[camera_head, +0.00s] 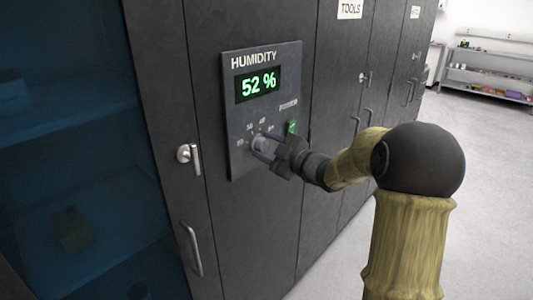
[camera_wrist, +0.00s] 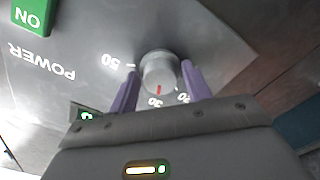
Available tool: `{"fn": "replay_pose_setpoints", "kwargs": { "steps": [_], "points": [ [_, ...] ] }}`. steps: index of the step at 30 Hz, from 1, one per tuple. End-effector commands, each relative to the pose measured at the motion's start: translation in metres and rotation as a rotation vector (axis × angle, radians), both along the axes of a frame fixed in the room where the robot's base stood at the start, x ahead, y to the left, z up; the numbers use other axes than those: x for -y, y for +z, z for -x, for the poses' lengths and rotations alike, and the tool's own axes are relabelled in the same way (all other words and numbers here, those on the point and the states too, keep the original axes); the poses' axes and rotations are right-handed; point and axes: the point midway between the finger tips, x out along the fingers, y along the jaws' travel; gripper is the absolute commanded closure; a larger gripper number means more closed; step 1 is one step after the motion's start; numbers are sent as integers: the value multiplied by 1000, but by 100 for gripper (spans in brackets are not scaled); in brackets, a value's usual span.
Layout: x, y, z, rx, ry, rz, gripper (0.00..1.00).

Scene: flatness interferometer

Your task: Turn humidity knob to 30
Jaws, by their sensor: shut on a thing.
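The grey round humidity knob (camera_wrist: 158,72) sits on the humidity panel (camera_head: 240,125). Its red mark points close to the 30 label in the wrist view. The 50 label also shows there; another label is partly covered by a finger. My gripper (camera_head: 262,147) is at the knob in the head view and hides part of it. In the wrist view, my gripper's purple fingers (camera_wrist: 160,86) are on either side of the knob, shut on it. The green display (camera_head: 258,84) reads 52 %.
A green power switch (camera_head: 292,127) is just right of the knob, marked ON in the wrist view. Dark cabinets with door handles (camera_head: 191,248) surround the panel. A shelf (camera_head: 488,73) stands far right, with open floor before it.

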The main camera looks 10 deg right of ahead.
Motion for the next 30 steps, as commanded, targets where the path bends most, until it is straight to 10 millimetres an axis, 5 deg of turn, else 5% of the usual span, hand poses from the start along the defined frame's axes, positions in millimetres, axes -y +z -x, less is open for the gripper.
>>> {"fn": "replay_pose_setpoints", "kwargs": {
  "steps": [13, 14, 15, 30],
  "points": [
    [-1, -1, 0, 5, 2, 11, 74],
    [0, -1, 0, 5, 2, 10, 45],
    [-1, -1, 0, 5, 2, 10, 41],
    [12, 0, 14, 5, -3, 10, 41]
  ]
}}
